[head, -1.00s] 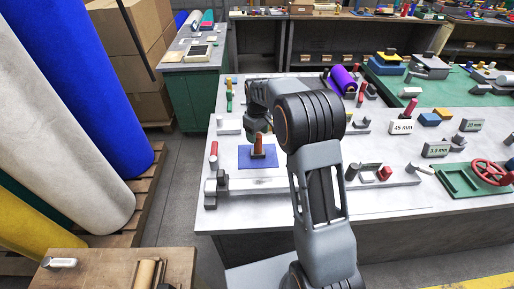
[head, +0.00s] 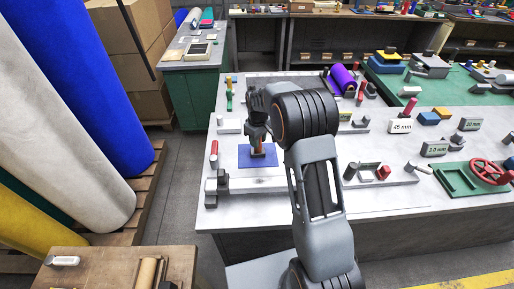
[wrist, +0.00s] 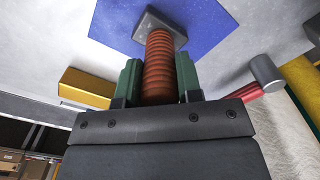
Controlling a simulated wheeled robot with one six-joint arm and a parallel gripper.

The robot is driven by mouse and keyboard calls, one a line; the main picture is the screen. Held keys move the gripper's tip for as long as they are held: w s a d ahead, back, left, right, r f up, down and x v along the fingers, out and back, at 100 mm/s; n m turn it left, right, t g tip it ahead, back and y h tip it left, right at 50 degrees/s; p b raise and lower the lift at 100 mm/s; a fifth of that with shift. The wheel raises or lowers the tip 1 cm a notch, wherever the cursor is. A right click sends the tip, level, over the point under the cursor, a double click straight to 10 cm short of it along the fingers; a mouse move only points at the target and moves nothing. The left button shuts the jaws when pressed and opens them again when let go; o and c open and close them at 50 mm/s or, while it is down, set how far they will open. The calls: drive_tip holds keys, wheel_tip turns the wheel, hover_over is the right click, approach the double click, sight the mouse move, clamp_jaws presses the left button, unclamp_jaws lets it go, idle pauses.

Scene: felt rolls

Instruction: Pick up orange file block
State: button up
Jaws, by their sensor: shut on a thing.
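The orange file block (wrist: 159,62) has a ribbed orange-brown grip and a grey block at its far end. It also shows in the head view (head: 264,150), standing at the blue mat (head: 244,161), partly hidden by my gripper. My gripper (wrist: 159,72) has its two green fingers on either side of the ribbed grip, shut on it. In the head view my gripper (head: 257,142) comes down on the block from above. The grey end is over the blue mat (wrist: 215,22); I cannot tell whether it touches the mat.
A grey rail fixture (head: 240,185) lies in front of the mat. A red-handled tool (head: 214,148) stands to the left. A yellow block (wrist: 88,86) shows in the wrist view, with a grey cylinder (wrist: 266,72) to the right. Bare tabletop lies right of the mat.

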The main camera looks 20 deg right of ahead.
drive_tip(key=c, duration=0.4)
drive_tip(key=shift+o, duration=0.2)
drive_tip(key=shift+w+r, duration=0.1)
drive_tip(key=shift+r, duration=0.8)
drive_tip(key=s+r+b, duration=0.4)
drive_tip(key=s+r, duration=0.7)
drive_tip(key=s, duration=0.3)
drive_tip(key=shift+s+r, duration=0.1)
drive_tip(key=shift+r, duration=0.05)
